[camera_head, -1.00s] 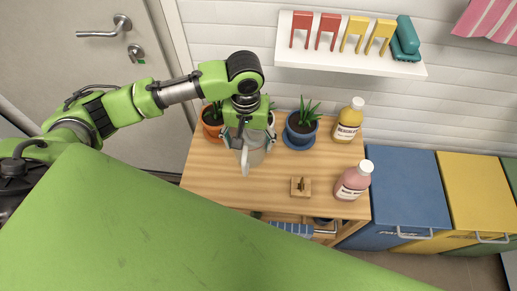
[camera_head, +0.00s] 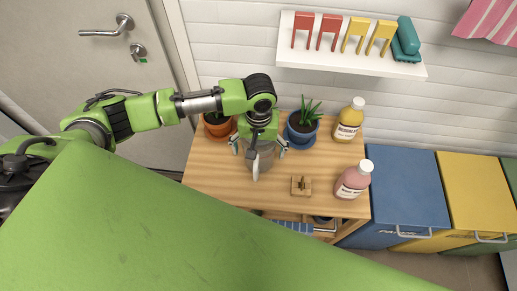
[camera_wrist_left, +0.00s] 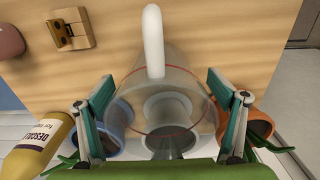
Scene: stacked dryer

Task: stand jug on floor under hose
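The clear jug (camera_head: 264,160) with a white handle (camera_head: 256,168) is at the left part of the wooden tabletop. In the left wrist view, the jug (camera_wrist_left: 190,72) has its handle at the top. My left gripper (camera_head: 259,147) is above the jug, its fingers spread on either side of the upper body. In the wrist view, the fingers (camera_wrist_left: 165,95) look open with small gaps beside the jug. I cannot tell if either finger touches it. Whether the jug's base rests on the table is hidden. No hose is recognizable. My right gripper is out of view.
A potted plant in a blue pot (camera_head: 302,130), an orange pot (camera_head: 218,130), a yellow bottle (camera_head: 348,120), a pink bottle (camera_head: 352,182) and a small wooden block (camera_head: 300,187) crowd the tabletop (camera_head: 213,180). Blue (camera_head: 405,190) and yellow (camera_head: 475,195) bins stand at right.

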